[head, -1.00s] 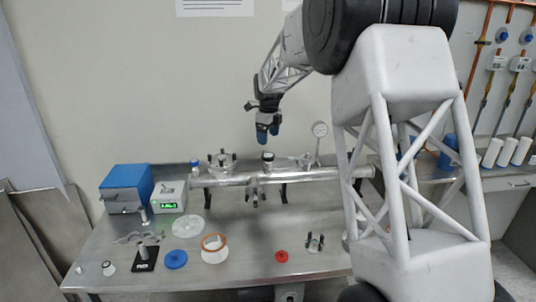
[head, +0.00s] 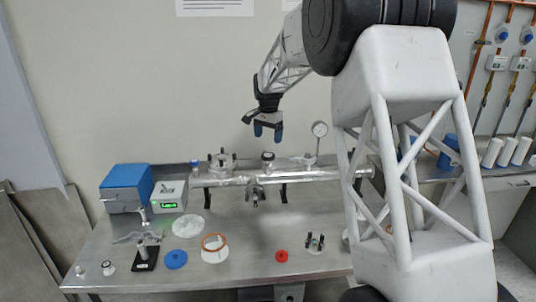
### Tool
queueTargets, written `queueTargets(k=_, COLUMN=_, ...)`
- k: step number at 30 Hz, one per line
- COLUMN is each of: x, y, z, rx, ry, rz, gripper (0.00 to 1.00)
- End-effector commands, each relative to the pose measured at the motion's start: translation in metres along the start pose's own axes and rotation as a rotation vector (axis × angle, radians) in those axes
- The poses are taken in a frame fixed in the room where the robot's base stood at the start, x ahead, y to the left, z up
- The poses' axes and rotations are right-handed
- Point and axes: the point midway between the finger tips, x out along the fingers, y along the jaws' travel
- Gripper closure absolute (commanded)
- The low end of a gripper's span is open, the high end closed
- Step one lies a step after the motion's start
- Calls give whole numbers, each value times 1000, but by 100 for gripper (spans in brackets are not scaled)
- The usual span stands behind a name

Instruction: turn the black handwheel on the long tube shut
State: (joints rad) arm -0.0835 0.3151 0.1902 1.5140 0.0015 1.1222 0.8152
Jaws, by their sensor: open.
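The long tube (head: 318,174) is a shiny metal pipe lying left to right on supports along the back of the bench. A small black round knob with a pale centre (head: 268,156) stands on top of the tube near its middle; it looks like the black handwheel. My gripper (head: 268,134) points down above this knob, its two blue-tipped fingers apart with nothing between them. A gap shows between the fingertips and the knob. How far the wheel is turned cannot be told at this size.
A dial gauge (head: 319,129) rises from the tube right of my gripper. A flanged port with upright bolts (head: 222,160) stands to its left. A blue box (head: 126,188) and a meter with a green display (head: 169,197) are at the left. Loose parts lie in front, including a red cap (head: 281,256).

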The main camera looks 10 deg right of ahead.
Motion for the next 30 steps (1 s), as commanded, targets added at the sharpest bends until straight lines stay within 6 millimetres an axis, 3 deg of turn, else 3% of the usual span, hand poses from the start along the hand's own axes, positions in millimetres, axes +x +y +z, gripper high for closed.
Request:
queueTargets(k=18, x=0, y=0, z=0, rx=-827, ry=0, rz=1, gripper=18)
queueTargets(k=30, x=0, y=0, z=0, rx=-947, ry=0, rz=1, gripper=18)
